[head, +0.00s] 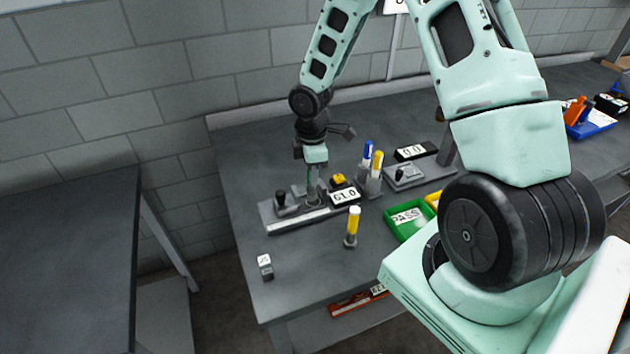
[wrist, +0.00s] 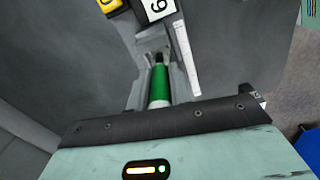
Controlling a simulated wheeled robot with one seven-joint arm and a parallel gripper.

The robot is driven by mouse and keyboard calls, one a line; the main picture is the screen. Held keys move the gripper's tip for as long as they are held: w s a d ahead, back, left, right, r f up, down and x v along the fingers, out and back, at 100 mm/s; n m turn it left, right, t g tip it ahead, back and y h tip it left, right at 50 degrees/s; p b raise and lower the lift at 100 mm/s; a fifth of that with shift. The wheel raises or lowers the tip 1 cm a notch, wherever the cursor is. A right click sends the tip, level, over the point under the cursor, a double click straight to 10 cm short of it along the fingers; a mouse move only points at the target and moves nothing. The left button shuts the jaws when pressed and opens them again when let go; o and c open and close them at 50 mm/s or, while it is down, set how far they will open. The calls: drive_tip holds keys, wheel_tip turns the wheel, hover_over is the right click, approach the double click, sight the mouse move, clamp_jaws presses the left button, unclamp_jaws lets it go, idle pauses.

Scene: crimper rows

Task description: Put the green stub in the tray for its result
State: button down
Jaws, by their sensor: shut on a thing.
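The green stub (wrist: 160,85) is in my gripper in the wrist view, with a pale end toward the palm and a dark tip away from it. My gripper (head: 313,190) is shut on the stub, over the grey fixture (head: 292,222) on the bench. I cannot tell whether the stub still touches the fixture. A display (head: 345,196) beside it shows digits upside down, seemingly 0.19; part of it shows in the wrist view (wrist: 158,8). A green tray (head: 405,235) holds a PASS label. A yellow tray (head: 432,197) is partly hidden behind my arm.
Blue (head: 367,155) and yellow (head: 375,172) ones stand behind. A small white-topped block (head: 265,267) is near the front left edge. A red tray (head: 350,304) sits low under the bench front.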

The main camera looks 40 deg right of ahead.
drive_tip(key=shift+r+p, duration=2.7)
drive_tip(key=shift+r, duration=0.5)
